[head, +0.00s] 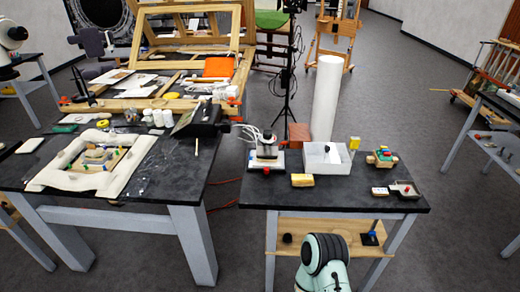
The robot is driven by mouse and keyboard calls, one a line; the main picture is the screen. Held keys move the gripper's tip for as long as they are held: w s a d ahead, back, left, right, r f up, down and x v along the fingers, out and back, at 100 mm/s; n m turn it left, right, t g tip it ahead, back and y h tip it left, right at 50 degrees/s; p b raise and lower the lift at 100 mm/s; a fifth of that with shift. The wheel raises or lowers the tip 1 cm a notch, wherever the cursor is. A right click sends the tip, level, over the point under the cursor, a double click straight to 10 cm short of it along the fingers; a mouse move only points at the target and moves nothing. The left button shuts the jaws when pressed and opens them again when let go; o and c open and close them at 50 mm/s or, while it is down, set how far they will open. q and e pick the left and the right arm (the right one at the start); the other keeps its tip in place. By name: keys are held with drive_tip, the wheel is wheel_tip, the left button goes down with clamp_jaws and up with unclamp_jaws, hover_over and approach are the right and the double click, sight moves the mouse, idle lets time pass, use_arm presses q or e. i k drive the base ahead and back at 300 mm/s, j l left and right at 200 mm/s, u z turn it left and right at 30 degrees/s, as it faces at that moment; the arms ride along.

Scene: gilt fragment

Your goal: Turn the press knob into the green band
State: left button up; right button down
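A small press-like device (267,146) with a grey top and dark body stands on a white base at the left part of the right-hand black table (330,196). Red spots show at its base. A small block with red, green and yellow parts (382,157) sits farther right on the same table. I cannot tell which part is the press knob, and the green band is too small to make out. Neither of my grippers is in view. A pale green rounded link of my arm (323,265) shows at the bottom, in front of this table.
A white open box (327,172) and a yellow block (302,180) are near the device. A grey tool (404,190) lies at right. A tall white cylinder (326,97) stands behind. A gap separates this table from the left-hand black table (190,185).

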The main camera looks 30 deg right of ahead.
sight(268, 135)
drive_tip(key=i+j+z, duration=0.25)
drive_tip(key=i+j, duration=0.35)
drive_tip(key=i, duration=0.15)
drive_tip(key=z, duration=1.3)
drive_tip(key=i+l+u, duration=0.2)
drive_tip(key=l, duration=0.5)
drive_tip(key=l+u, duration=0.15)
drive_tip(key=l, duration=0.55)
